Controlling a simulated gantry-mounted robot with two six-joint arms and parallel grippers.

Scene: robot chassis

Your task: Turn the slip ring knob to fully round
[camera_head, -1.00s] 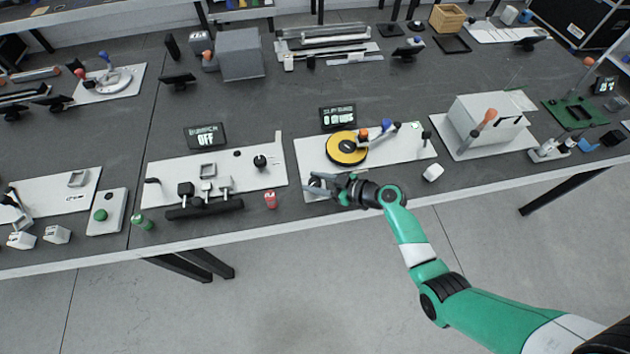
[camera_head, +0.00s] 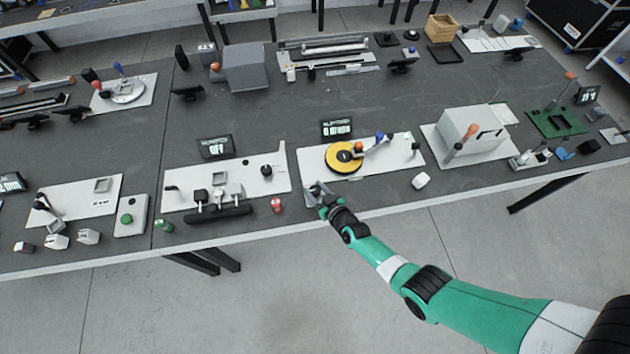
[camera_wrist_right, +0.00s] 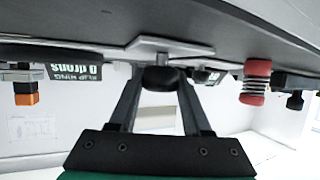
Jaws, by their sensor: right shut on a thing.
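The slip ring board (camera_head: 400,155) is a white plate near the table's front edge, with a yellow and black disc (camera_head: 332,158) on it. A small sign behind it (camera_head: 337,128) shows a 0. The knob (camera_wrist_right: 160,79) is black and round on a short grey shaft, at the plate's front left corner. My right gripper (camera_head: 318,188) is shut on the knob, whose sides sit between the two fingertips in the right wrist view (camera_wrist_right: 160,84). In the head view the fingers mostly hide the knob. My left gripper is not in view.
A red can-like item (camera_head: 277,205) stands to the left of my right gripper. Another white board (camera_head: 270,184) with an OFF sign (camera_head: 215,147) lies further left.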

